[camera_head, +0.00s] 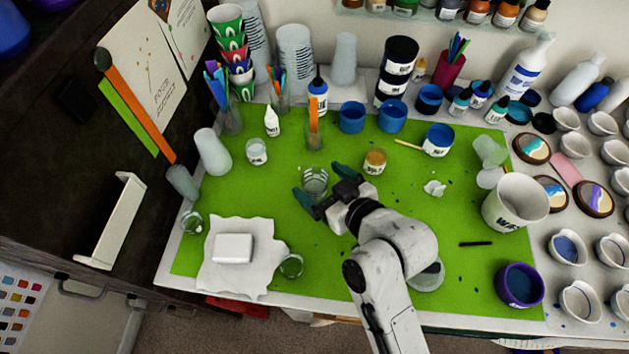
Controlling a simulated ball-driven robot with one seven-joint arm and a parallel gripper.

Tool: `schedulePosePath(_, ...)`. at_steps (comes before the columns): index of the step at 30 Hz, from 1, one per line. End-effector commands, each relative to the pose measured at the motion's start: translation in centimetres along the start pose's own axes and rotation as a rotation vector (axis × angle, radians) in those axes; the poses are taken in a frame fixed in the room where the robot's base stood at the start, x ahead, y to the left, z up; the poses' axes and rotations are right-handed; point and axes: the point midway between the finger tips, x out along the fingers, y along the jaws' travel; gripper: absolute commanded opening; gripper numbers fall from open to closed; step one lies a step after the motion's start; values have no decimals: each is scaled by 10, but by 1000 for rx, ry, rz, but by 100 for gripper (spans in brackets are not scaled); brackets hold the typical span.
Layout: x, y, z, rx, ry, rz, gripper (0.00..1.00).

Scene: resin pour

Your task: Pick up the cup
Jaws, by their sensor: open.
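My gripper (322,186) is open over the green mat (430,215), reaching in from the lower right. Its two dark teal fingers are spread on either side of a small clear cup (315,181). The cup stands on the mat, and part of its right side is close to the gripper. I cannot tell whether the fingers touch it. Other cup-like vessels stand around: a clear cup (291,266) at the front left, another (192,223) at the mat's left edge, and a large white bucket marked as waste (515,203) on the right.
A white block (233,248) lies on a paper towel (262,267). Blue tubs (352,117) and bottles line the back. The mat's front middle is mostly free.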

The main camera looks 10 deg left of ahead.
Motion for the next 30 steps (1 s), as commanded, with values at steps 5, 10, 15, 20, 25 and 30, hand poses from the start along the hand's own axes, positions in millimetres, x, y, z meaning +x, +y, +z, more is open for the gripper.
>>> schedulePosePath(5, 22, 0, -1, 0, -1, 0, 91)
schedulePosePath(10, 29, 0, 0, 0, 0, 0, 91)
schedulePosePath(15, 29, 0, 0, 0, 0, 0, 91)
schedulePosePath(20, 29, 0, 0, 0, 0, 0, 77)
schedulePosePath(25, 29, 0, 0, 0, 0, 0, 61)
schedulePosePath(30, 29, 0, 0, 0, 0, 0, 44)
